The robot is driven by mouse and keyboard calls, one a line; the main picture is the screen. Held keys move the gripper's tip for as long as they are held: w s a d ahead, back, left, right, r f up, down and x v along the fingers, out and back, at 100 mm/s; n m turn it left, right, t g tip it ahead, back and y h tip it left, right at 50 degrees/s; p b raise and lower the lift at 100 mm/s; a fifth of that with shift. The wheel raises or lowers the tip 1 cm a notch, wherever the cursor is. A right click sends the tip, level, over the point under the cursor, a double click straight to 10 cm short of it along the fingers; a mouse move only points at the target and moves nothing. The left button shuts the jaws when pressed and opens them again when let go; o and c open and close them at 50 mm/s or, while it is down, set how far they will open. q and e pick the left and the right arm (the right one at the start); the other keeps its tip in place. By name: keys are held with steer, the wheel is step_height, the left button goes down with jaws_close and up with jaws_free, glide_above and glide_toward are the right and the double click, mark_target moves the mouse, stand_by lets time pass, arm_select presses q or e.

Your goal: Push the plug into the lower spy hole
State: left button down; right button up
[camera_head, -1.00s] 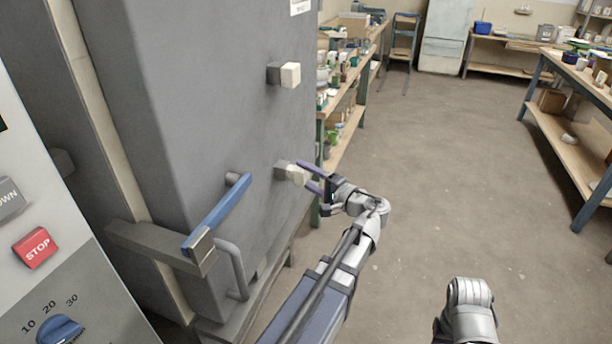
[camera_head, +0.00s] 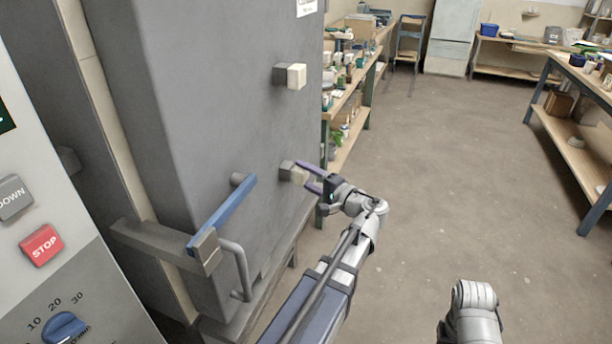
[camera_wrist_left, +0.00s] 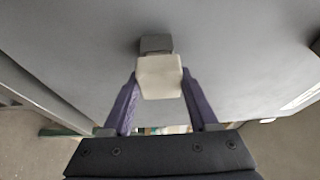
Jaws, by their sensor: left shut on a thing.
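The grey kiln front (camera_head: 225,110) carries two spy holes with grey square collars. The upper collar (camera_head: 280,75) holds a cream plug (camera_head: 296,76). My left gripper (camera_head: 309,178) is at the lower collar (camera_head: 287,169), its purple fingers shut on a cream plug (camera_head: 299,176). In the left wrist view the plug (camera_wrist_left: 159,77) sits between the fingertips, directly in front of the grey collar (camera_wrist_left: 156,44). How deep the plug is in the hole is hidden. Of my right arm only a grey link shows at the bottom; its gripper is out of view.
A blue-handled latch (camera_head: 222,213) and a grey bar handle (camera_head: 238,268) stick out left of my left arm. A control panel with a red STOP button (camera_head: 42,244) stands at the left. Shelves (camera_head: 350,105) line the back; the floor (camera_head: 450,170) is clear.

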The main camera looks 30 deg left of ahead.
arm_select(q)
steer(key=shift+s+a, duration=0.1)
steer(key=shift+a, duration=0.2)
jaws_free()
stand_by(0.5)
steer(key=shift+d, duration=0.1)
stand_by(0.4)
steer(key=w+d, duration=0.2)
steer(key=d, duration=0.5)
steer(key=shift+d, duration=0.3)
stand_by(0.5)
